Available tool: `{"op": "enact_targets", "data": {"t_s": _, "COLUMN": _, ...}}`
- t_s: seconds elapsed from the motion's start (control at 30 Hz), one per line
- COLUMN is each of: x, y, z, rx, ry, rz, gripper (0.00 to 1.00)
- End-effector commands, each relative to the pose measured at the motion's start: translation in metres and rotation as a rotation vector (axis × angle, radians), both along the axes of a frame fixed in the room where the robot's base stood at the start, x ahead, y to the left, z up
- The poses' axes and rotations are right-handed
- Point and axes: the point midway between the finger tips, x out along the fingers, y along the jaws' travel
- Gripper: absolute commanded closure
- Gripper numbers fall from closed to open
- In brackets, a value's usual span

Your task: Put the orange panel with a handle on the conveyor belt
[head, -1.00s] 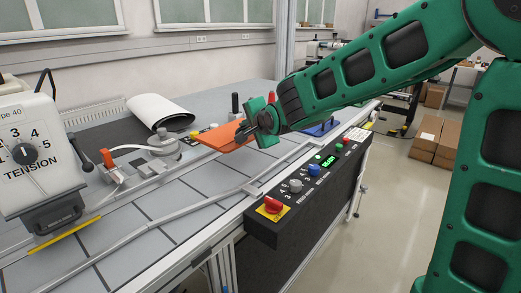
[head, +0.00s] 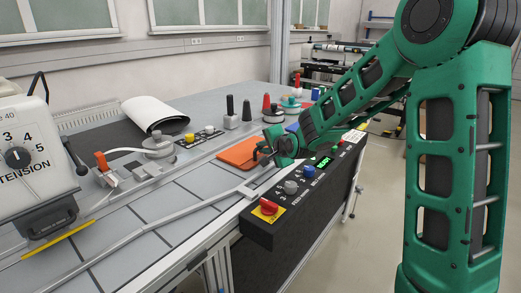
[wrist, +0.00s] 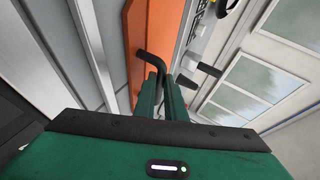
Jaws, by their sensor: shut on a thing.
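The orange panel (head: 238,153) is at the middle of the workbench in the head view, beyond the black control box. It looks nearly flat and low over the grey surface; I cannot tell whether it touches. My gripper (head: 263,154) is at its right end, shut on its black handle. In the wrist view the orange panel (wrist: 138,28) runs up from the fingers, and the dark bent handle (wrist: 150,60) is between the fingertips of my gripper (wrist: 162,82). A grey tiled surface (head: 155,205) spans the bench; I cannot tell whether this is the conveyor belt.
A black control box (head: 265,228) with knobs lines the front edge. A rail (head: 150,222) crosses the grey surface. A tension unit (head: 28,165) stands at left.

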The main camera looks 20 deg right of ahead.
Motion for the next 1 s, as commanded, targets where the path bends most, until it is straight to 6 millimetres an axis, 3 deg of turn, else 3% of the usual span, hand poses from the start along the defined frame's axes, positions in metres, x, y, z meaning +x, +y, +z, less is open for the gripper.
{"op": "enact_targets", "data": {"t_s": 0.17, "x": 0.000, "y": 0.001, "z": 0.000, "rx": -0.001, "ry": -0.001, "rz": 0.001, "gripper": 1.00}}
{"op": "enact_targets", "data": {"t_s": 0.2, "x": 0.000, "y": 0.000, "z": -0.001, "rx": 0.000, "ry": 0.001, "rz": 0.001, "gripper": 0.87}}
{"op": "enact_targets", "data": {"t_s": 0.27, "x": 0.000, "y": 0.001, "z": -0.001, "rx": 0.000, "ry": 0.001, "rz": 0.001, "gripper": 0.73}}
{"op": "enact_targets", "data": {"t_s": 0.3, "x": 0.000, "y": 0.001, "z": -0.001, "rx": 0.000, "ry": 0.001, "rz": 0.001, "gripper": 0.71}}
{"op": "enact_targets", "data": {"t_s": 0.67, "x": -0.003, "y": 0.001, "z": 0.001, "rx": 0.000, "ry": 0.000, "rz": 0.002, "gripper": 0.71}}
{"op": "enact_targets", "data": {"t_s": 1.0, "x": -0.044, "y": -0.005, "z": 0.022, "rx": -0.001, "ry": -0.002, "rz": 0.002, "gripper": 0.71}}
